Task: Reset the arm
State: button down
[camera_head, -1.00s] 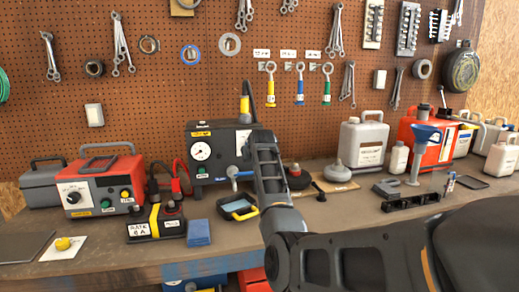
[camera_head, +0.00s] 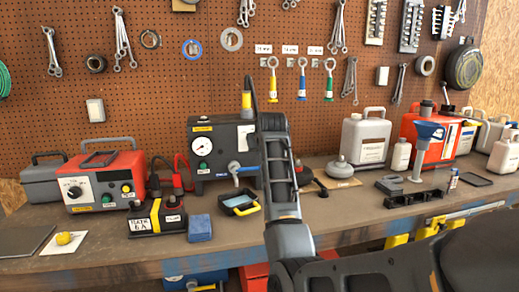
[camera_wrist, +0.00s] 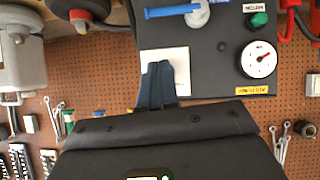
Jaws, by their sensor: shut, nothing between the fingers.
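My arm (camera_head: 283,200) rises from the bottom of the head view, its upper link in front of the black gauge box (camera_head: 215,150). I cannot make out the fingers of my gripper in the head view. In the wrist view my gripper (camera_wrist: 157,85) is shut and empty, its blue-grey fingers together. They appear in front of a white label on the gauge box's dark face (camera_wrist: 215,75), which shows upside down. I cannot tell how far the fingertips are from the box.
Left on the workbench (camera_head: 120,245) are a red power unit (camera_head: 100,180), a black-and-yellow battery block (camera_head: 157,217) and a blue block (camera_head: 199,228). Right are a white jug (camera_head: 365,138), a red canister (camera_head: 425,135) and a blue funnel (camera_head: 428,132). A tool-hung pegboard (camera_head: 150,80) stands behind.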

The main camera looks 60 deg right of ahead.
dwell(0.3)
jog(key=s+a+f+n+t, duration=0.2)
jog(key=a+f+n, duration=0.1)
jog(key=a+f, duration=1.1)
jog(key=s+a+f+n+t+y, duration=0.1)
jog(key=s+a+f+n, duration=0.1)
jog(key=s+a+f, duration=0.45)
jog(key=s+a+f+n+t+y, duration=0.1)
jog(key=s+a+f+t, duration=0.15)
jog(key=a, duration=0.75)
jog(key=s+a+n+t+y, duration=0.1)
jog(key=s+a+n+y, duration=0.25)
jog(key=s+a, duration=1.15)
jog(key=s+a+r+y, duration=0.1)
jog(key=s+a+r, duration=0.2)
jog(key=s, duration=0.3)
jog(key=s+a+r+t+y, duration=0.1)
jog(key=s+a+r+y, duration=0.1)
jog(key=s+a+r, duration=0.2)
notch_tip(320, 180, up, 2)
jog(key=s, duration=0.2)
jog(key=shift+s+r, duration=0.25)
jog(key=shift+s, duration=0.1)
jog(key=shift+a+t+y, duration=0.1)
jog(key=shift+t+y, duration=0.15)
